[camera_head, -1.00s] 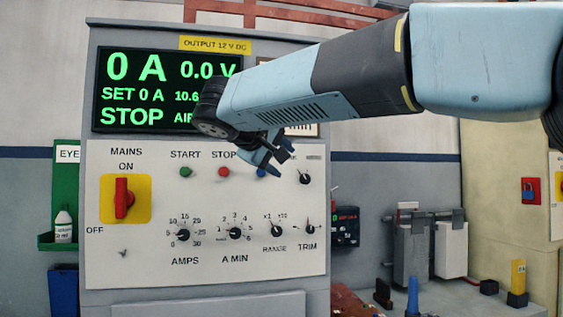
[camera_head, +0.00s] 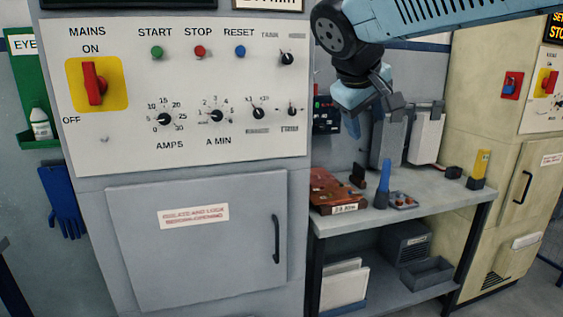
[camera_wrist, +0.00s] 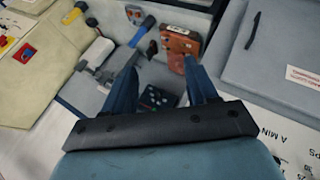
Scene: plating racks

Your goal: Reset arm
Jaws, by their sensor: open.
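My gripper (camera_head: 372,112) is in the upper right of the head view, at the end of my blue arm and pointing down. It hangs in the air in front of the wall units behind the workbench (camera_head: 455,196), right of the grey control cabinet (camera_head: 120,215). In the wrist view my gripper (camera_wrist: 162,92) shows two blue fingers standing apart, with nothing held between them. The bench top and its small items lie beyond the fingertips.
The bench holds a red-brown block (camera_head: 330,190), a blue upright tool (camera_head: 384,175) and a yellow-topped item (camera_head: 480,168). The cabinet panel has a red mains switch (camera_head: 95,83) and several knobs. A cream cabinet (camera_head: 500,215) stands at the right. Blue gloves (camera_head: 62,200) hang at the left.

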